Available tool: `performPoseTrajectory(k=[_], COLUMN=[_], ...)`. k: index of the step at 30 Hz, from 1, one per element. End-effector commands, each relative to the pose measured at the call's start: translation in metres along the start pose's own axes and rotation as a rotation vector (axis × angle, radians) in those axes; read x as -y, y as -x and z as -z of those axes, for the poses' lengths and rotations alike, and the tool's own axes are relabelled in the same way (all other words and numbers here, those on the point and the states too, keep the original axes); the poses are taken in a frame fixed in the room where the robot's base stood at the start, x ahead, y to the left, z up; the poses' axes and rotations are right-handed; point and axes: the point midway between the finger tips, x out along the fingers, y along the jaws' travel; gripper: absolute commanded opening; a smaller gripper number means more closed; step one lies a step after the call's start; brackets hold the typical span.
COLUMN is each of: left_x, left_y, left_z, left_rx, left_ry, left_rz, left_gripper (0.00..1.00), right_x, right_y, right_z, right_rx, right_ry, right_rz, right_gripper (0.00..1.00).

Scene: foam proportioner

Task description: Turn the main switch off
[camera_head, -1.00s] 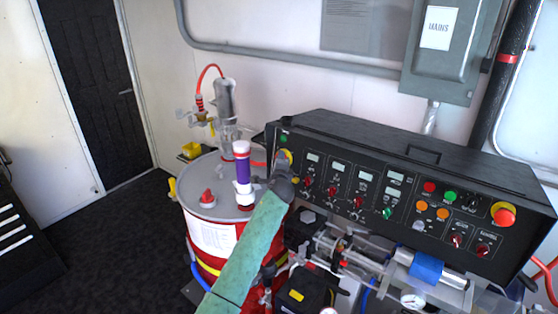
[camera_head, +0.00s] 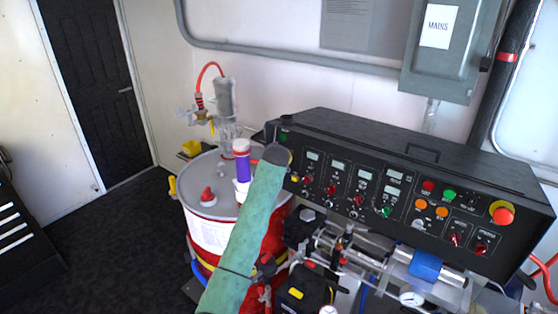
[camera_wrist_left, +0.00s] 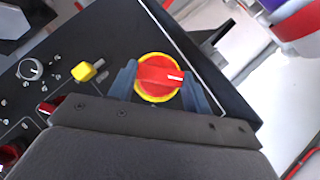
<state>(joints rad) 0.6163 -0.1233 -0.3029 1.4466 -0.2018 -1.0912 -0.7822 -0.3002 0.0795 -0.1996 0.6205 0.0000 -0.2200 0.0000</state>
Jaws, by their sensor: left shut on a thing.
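The main switch (camera_wrist_left: 159,77) is a red rotary knob on a round yellow base, on the black panel in the left wrist view. A white mark on the knob points to the right of that picture. My left gripper (camera_wrist_left: 160,82) is shut on the knob, with one dark finger on each side. In the head view, my left wrist (camera_head: 272,155) is at the left end of the control panel (camera_head: 335,140) and hides most of the switch and the fingers. My right gripper is in neither view.
A grey-lidded red drum (camera_head: 215,208) with a purple-and-white cylinder (camera_head: 242,166) stands close to my left forearm. Pipes and a gauge (camera_head: 411,298) lie below the panel.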

Motion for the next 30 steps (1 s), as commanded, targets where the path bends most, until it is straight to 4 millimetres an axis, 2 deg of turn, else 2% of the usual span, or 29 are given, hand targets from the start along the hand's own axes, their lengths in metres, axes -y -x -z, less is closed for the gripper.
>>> performPoseTrajectory(k=[9, 23, 24, 26, 30], left_x=[-0.0015, -0.002, -0.0021, -0.0019, -0.0009], left_y=[-0.0014, -0.0017, -0.0017, -0.0016, -0.0011], left_z=[-0.0024, -0.0026, -0.0027, -0.0025, -0.0015], left_rx=[0.005, 0.005, 0.005, 0.004, 0.003], left_ry=[0.07, 0.078, 0.078, 0.078, 0.077], left_rz=[-0.056, -0.063, -0.063, -0.062, -0.061], left_gripper=[0.26, 0.26, 0.57, 0.69, 0.71], right_x=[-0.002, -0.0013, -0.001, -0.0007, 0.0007], right_y=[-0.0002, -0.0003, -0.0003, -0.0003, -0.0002], right_z=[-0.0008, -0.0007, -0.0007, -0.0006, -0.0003], right_rx=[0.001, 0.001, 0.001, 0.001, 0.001], right_ry=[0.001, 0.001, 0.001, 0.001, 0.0], right_rz=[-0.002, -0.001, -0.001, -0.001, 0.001], right_gripper=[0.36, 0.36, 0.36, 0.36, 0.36])
